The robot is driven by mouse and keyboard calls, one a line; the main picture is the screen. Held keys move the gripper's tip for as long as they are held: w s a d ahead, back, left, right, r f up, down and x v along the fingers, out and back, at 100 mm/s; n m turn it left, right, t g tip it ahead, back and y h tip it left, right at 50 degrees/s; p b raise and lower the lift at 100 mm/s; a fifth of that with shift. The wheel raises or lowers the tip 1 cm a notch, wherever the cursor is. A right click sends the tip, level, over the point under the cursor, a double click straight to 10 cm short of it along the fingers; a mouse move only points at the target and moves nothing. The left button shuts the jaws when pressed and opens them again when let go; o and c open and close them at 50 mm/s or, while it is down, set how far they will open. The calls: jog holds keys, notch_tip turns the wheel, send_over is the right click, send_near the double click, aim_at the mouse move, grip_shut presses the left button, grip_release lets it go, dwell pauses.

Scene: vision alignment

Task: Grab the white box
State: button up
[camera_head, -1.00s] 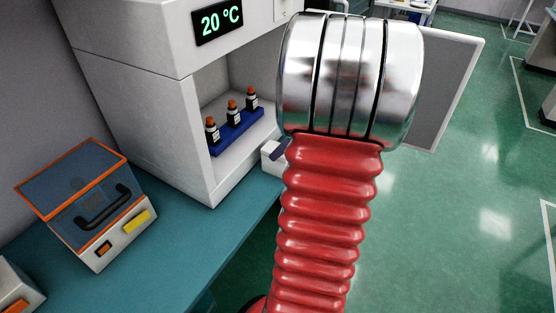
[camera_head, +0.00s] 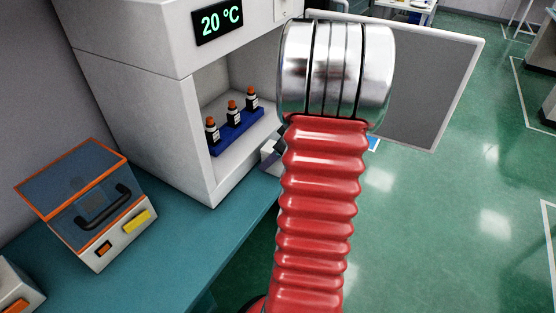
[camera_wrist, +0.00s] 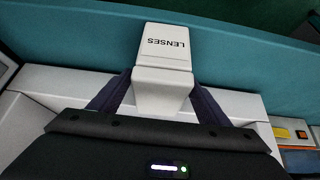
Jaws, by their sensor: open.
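The white box (camera_wrist: 165,58), marked "LENSES", shows in the wrist view at the top middle. My gripper (camera_wrist: 161,80) is open, with one dark finger on each side of the box's near part. A gap or contact between the fingers and the box sides cannot be told for sure. The near lower end of the box is hidden behind the dark gripper body.
A white cabinet (camera_head: 140,120) with a 20 °C display has an open door (camera_head: 440,90) on the right. Inside stands a blue rack (camera_head: 240,130) of orange-capped bottles. An orange-edged device (camera_head: 95,205) sits on the teal bench (camera_head: 190,250). The green floor at right is open.

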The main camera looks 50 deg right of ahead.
jog(key=shift+x, duration=0.8)
jog(key=shift+c, duration=0.4)
jog(key=c, duration=1.2)
